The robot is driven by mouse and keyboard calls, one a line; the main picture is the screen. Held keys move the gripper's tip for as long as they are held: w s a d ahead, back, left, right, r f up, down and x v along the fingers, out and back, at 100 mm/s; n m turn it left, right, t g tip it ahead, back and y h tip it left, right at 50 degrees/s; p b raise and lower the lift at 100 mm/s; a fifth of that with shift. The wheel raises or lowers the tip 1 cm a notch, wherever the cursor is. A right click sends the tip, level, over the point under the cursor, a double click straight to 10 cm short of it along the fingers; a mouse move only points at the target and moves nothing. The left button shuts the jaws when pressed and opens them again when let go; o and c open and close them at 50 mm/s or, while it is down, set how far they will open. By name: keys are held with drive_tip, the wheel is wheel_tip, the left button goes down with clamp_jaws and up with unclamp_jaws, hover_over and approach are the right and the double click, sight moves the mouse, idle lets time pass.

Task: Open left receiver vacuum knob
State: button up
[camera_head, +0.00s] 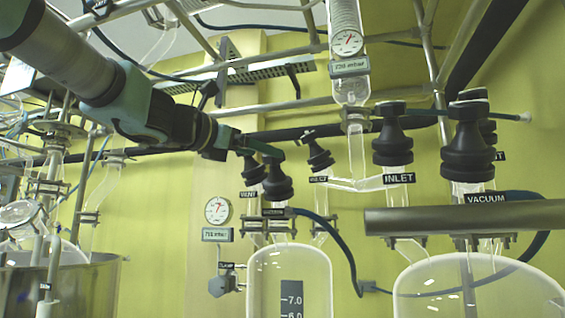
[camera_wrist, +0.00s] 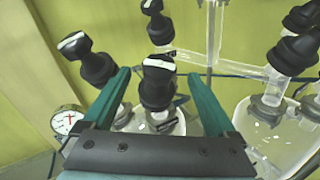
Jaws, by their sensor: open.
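My gripper (camera_head: 266,150) is open just above a black knob (camera_head: 277,181) on the left glass receiver (camera_head: 290,275). In the wrist view, my two green fingers (camera_wrist: 158,74) appear on either side of this knob (camera_wrist: 156,91), with a gap on each side. The knob has a white stripe on its cap. The small label (camera_head: 273,212) below it is too small to read surely. A second black knob (camera_head: 253,171), over a VENT label (camera_head: 248,195), stands just left of it. A third knob (camera_head: 319,157) stands to the right.
Larger INLET (camera_head: 392,140) and VACUUM (camera_head: 468,145) knobs stand over the right glass vessel (camera_head: 480,285). A gauge (camera_head: 218,210) hangs left of the left receiver. Metal frame rails, glass tubing and a blue hose (camera_head: 345,255) surround the knobs closely.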

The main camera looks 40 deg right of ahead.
sight(282, 159)
drive_tip(key=d, duration=0.2)
drive_tip(key=w+d+p, duration=0.1)
drive_tip(key=d, duration=0.5)
drive_tip(key=shift+w+d, duration=0.15)
drive_tip(key=c, duration=1.4)
drive_tip(key=shift+f+n+t, duration=0.1)
drive_tip(key=shift+n+t, duration=0.2)
